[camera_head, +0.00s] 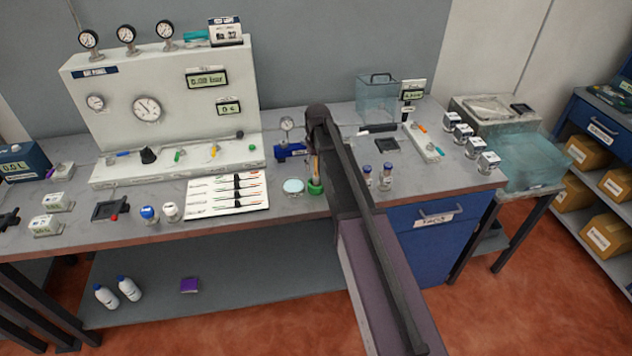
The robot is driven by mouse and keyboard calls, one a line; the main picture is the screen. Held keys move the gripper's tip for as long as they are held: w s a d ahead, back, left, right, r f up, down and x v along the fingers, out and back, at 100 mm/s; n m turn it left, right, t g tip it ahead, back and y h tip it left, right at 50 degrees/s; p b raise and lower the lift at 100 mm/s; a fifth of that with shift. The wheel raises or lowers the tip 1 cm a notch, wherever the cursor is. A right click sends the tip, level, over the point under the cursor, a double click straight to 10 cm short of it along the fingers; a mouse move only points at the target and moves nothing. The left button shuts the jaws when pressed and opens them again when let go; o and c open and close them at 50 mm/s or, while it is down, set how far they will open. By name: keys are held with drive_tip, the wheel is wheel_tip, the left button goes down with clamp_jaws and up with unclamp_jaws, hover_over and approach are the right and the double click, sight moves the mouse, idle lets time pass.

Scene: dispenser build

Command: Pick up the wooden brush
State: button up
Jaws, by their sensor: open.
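A thin orange-brown upright stick (316,168), which looks like the wooden brush, stands in a small green holder (316,188) near the bench's front edge. Its upper end is hidden by the end of my arm. My gripper (316,150) is over the stick's upper part, seen from behind and dark. It is open. I cannot tell from this view whether the stick is between the fingers or touching them.
A blue clamp-like device with a gauge (290,150) stands just left of the holder, and a pale round dish (293,186) lies beside it. Two small bottles (386,176) stand to the right. A white sheet with several tools (228,194) lies further left.

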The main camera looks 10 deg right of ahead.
drive_tip(key=shift+f+b, duration=0.45)
drive_tip(key=shift+f, duration=0.25)
clamp_jaws()
